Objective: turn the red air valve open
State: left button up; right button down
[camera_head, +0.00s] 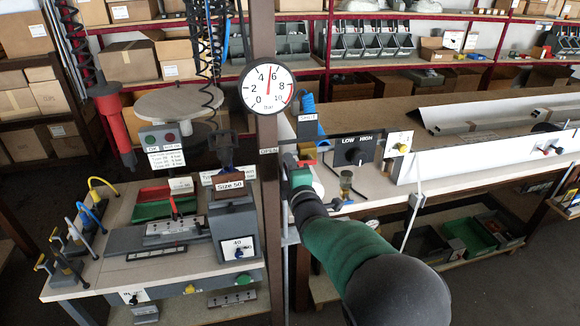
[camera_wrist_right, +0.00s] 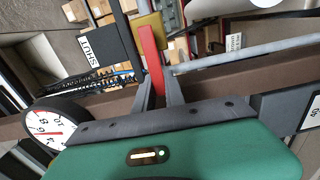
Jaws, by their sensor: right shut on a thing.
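The red air valve handle (camera_head: 306,163) is at the post, below the blue hose; my gripper partly hides it in the head view. In the right wrist view the red handle (camera_wrist_right: 151,50) stands between the two grey fingers, with a yellow part behind its far end. My right gripper (camera_head: 298,164) is shut on the handle. The right wrist view shows the fingers (camera_wrist_right: 157,80) on either side of it. A SHUT sign (camera_head: 307,118) is above the valve, and an OPEN sign (camera_head: 268,151) is to its left on the post. My left gripper is not in view.
A round pressure gauge (camera_head: 267,88) on the post (camera_head: 264,190) has its needle near 5. A workbench (camera_head: 130,270) with fixtures is at left.

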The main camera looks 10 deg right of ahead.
jog(key=shift+a+f, duration=0.15)
jog(key=shift+f, duration=0.35)
jog(key=c, duration=1.6)
grip_release()
jog(key=shift+c, duration=0.2)
jog(key=shift+o, duration=1.2)
jog(key=shift+r, duration=0.2)
jog(key=shift+s, duration=0.15)
jog(key=s+b, duration=0.2)
jog(key=s, duration=1.4)
jog(key=shift+s+d, duration=0.25)
